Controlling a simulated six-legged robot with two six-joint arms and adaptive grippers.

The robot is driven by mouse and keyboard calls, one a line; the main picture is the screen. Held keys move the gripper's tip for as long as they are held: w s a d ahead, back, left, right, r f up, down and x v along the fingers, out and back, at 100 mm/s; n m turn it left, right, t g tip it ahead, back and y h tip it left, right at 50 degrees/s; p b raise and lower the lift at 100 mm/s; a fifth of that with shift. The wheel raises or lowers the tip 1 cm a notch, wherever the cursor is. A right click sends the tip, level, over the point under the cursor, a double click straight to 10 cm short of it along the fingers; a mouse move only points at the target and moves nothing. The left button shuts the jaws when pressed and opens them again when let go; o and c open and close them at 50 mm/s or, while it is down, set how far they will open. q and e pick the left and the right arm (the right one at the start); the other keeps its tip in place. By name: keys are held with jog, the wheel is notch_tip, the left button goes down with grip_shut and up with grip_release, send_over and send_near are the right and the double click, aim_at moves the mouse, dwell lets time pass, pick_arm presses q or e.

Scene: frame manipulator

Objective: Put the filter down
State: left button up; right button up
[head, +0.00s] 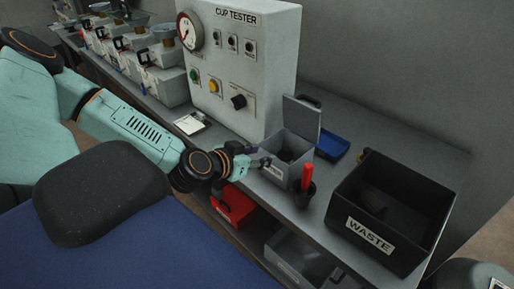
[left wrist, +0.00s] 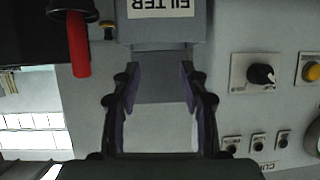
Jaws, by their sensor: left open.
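My left gripper (head: 256,160) is at the left side of a small grey open-lidded box (head: 276,169) on the bench. In the left wrist view the gripper (left wrist: 160,80) has its two fingers apart with nothing held between them. The box's front (left wrist: 160,12) there carries an upside-down FILTER label. The box's raised lid (head: 302,118) stands at its back. The inside of the box is dark, and I cannot make out a separate filter in it. My right gripper is not in view.
A black WASTE bin (head: 398,250) stands to the right, with a dark round thing inside. A red-handled tool (head: 307,177) stands in a black cup close to the box. The CUP TESTER (head: 265,60) rises behind my arm. A blue tray (head: 331,146) lies behind the box.

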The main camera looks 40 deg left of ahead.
pick_arm(q)
jog(key=shift+s+r, duration=0.1)
jog(key=shift+s, duration=0.1)
jog(key=s+d+f+g+h, duration=0.2)
jog(key=s+d+f+g, duration=0.5)
jog(key=s+d+f, duration=0.4)
jog(key=s+d+f+g+y, duration=0.1)
jog(key=s+f+g, duration=0.1)
jog(key=s, duration=0.6)
jog(key=s+d+f+g+y, duration=0.1)
jog(key=s+f+g, duration=0.2)
jog(key=s, duration=0.5)
jog(key=shift+d+f+n+g, duration=0.15)
jog(key=shift+d+n+g, duration=0.1)
jog(key=shift+n+g, duration=0.15)
jog(key=shift+s, duration=0.1)
jog(key=shift+c, duration=0.4)
